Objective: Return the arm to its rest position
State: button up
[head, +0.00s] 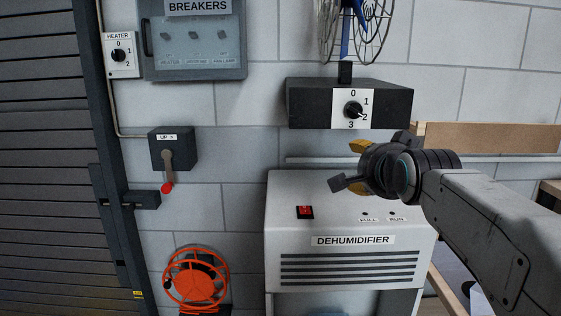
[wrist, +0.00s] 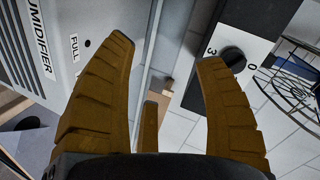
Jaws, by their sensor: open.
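My gripper (head: 348,166) is in front of the dehumidifier's top edge in the head view, below the fan's dial box. Its yellow-brown fingers stand well apart in the wrist view (wrist: 166,52), with nothing held between them. My arm reaches in from the lower right and hides part of the wall and the dehumidifier's right side. The white dehumidifier (head: 290,220) has a red switch (head: 305,212) on its top. The fan's black box (head: 305,104) carries a dial (head: 353,110) whose pointer appears near 2.
A breaker panel (head: 193,62), a heater dial (head: 121,55) and a lever box (head: 172,150) with a red-tipped lever are on the left wall. An orange reel (head: 196,282) hangs below. A wooden board (head: 490,137) lies behind my arm. A dark shutter (head: 40,160) fills the far left.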

jog(key=s+f+n+g, duration=0.3)
jog(key=s+f+n, duration=0.15)
jog(key=f, duration=0.45)
jog(key=s+f+n+g, duration=0.4)
jog(key=s+f, duration=0.1)
jog(key=f, duration=0.4)
jog(key=s+f+n+g, duration=0.25)
jog(key=s+f, duration=0.35)
jog(key=s, duration=0.5)
jog(key=s+f+n+g, duration=0.1)
jog(key=s+f+g, duration=0.2)
jog(key=s+f, duration=0.55)
notch_tip(320, 180, up, 20)
jog(key=s+t+p, duration=0.1)
jog(key=s+p, duration=0.1)
jog(key=p, duration=1.3)
jog(key=shift+s+r+t, duration=0.2)
jog(key=shift+s+t, duration=0.1)
jog(key=shift+t, duration=0.05)
